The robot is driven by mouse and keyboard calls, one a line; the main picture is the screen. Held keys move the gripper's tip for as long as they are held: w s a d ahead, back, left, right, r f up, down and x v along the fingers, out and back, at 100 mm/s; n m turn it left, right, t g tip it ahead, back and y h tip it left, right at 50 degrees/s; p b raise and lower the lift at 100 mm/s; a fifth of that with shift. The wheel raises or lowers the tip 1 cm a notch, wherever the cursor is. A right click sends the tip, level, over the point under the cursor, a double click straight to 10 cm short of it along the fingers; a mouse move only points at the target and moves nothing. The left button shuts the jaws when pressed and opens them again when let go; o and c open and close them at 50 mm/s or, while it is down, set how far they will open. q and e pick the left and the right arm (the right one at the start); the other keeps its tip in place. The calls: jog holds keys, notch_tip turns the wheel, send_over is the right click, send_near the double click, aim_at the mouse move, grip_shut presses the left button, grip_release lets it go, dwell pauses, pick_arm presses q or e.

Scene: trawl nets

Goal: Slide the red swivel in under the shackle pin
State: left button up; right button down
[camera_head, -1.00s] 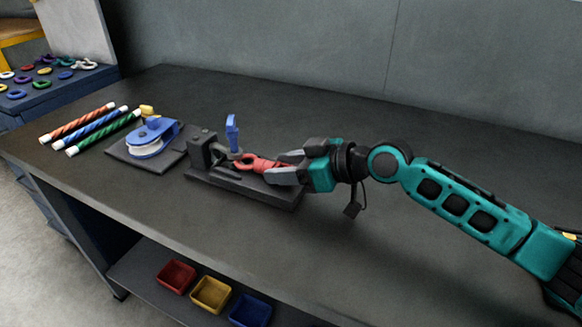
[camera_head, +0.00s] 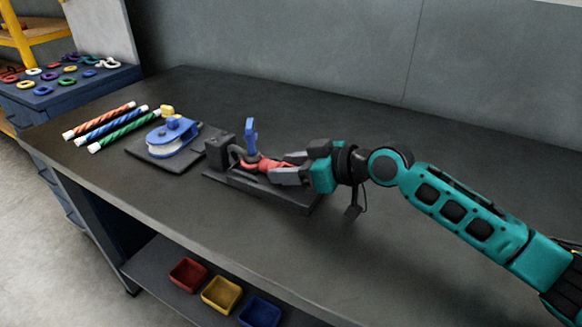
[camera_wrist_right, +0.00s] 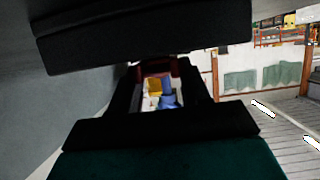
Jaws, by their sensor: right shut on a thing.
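The red swivel (camera_head: 272,164) lies level over the dark fixture plate (camera_head: 293,200). Its ring end is at the grey shackle (camera_head: 237,153), close under the upright blue-handled shackle pin (camera_head: 251,138). I cannot tell whether the ring is exactly in line with the pin. My right gripper (camera_head: 281,168) is shut on the swivel's other end, to the right of the shackle. In the right wrist view a dark red part (camera_wrist_right: 181,67) shows between the dark fingers; most of the swivel is hidden there. My left gripper is not in view.
A blue block with a white wheel (camera_head: 163,150) sits on a dark plate left of the fixture. Three striped rods (camera_head: 100,120) lie farther left. Red, yellow and blue bins (camera_head: 221,311) stand on the lower shelf. The bench right and behind is clear.

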jog(key=shift+r, duration=0.1)
jog(key=shift+c, duration=2.4)
grip_release()
jog(key=shift+f, duration=0.2)
